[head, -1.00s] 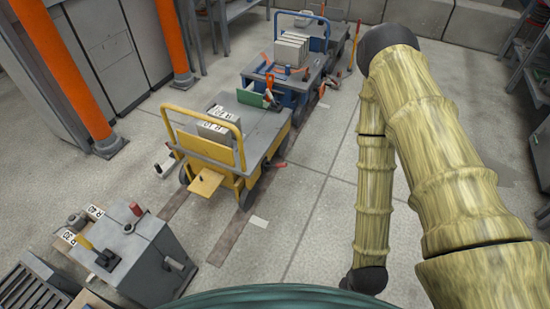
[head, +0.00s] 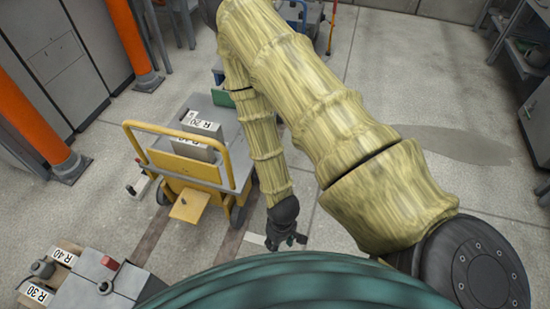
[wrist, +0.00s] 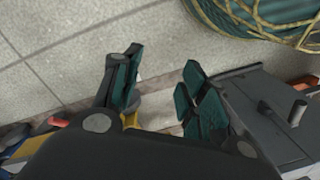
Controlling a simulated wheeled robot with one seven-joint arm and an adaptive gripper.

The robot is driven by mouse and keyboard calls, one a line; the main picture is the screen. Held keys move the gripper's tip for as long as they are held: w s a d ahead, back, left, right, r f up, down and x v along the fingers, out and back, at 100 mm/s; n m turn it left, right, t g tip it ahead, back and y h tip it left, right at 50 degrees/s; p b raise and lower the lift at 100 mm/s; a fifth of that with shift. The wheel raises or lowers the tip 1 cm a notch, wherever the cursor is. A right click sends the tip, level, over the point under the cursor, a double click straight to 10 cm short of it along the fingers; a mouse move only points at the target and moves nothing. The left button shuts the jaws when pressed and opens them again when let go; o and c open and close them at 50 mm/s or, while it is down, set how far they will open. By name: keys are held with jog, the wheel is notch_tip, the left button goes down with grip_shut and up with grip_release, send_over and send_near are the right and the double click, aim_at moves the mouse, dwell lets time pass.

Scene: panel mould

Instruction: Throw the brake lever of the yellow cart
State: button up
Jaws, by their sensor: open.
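The yellow cart (head: 203,165) stands left of centre in the head view, with a grey deck and a raised yellow push-bar. My arm crosses in front of its right side. The red lever that showed there earlier is hidden now.
Blocks marked R 20 (head: 202,124) sit on the cart. A grey machine box (head: 115,288) stands at the lower left and also shows in the wrist view (wrist: 265,125). Orange posts (head: 30,125) stand at the left. The floor to the right is open.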

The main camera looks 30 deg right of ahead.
jog(key=w+d+f+n+g+h+b, duration=0.1)
jog(key=w+d+f+n+b, duration=0.15)
jog(key=w+f+b, duration=0.4)
jog(key=w+d+f+n+b, duration=0.2)
jog(key=w+d+f+b, duration=0.15)
jog(key=w+b, duration=0.65)
jog(key=w+d+r+n+h+b, duration=0.1)
jog(key=w+d+n+h+b, duration=0.1)
jog(key=w+d+b, duration=0.55)
jog(key=w+d+r+n+h+b, duration=0.15)
jog(key=w+d+b, duration=0.25)
jog(key=w, duration=0.6)
jog(key=shift+h, duration=0.25)
jog(key=b+x, duration=0.1)
jog(key=x, duration=0.2)
jog(key=b+x, duration=0.2)
jog(key=x, duration=0.1)
jog(key=b+x, duration=0.1)
jog(key=x, duration=0.3)
jog(key=shift+s+a+f, duration=0.1)
jog(key=shift+s+a, duration=0.15)
jog(key=shift+s, duration=0.05)
grip_shut()
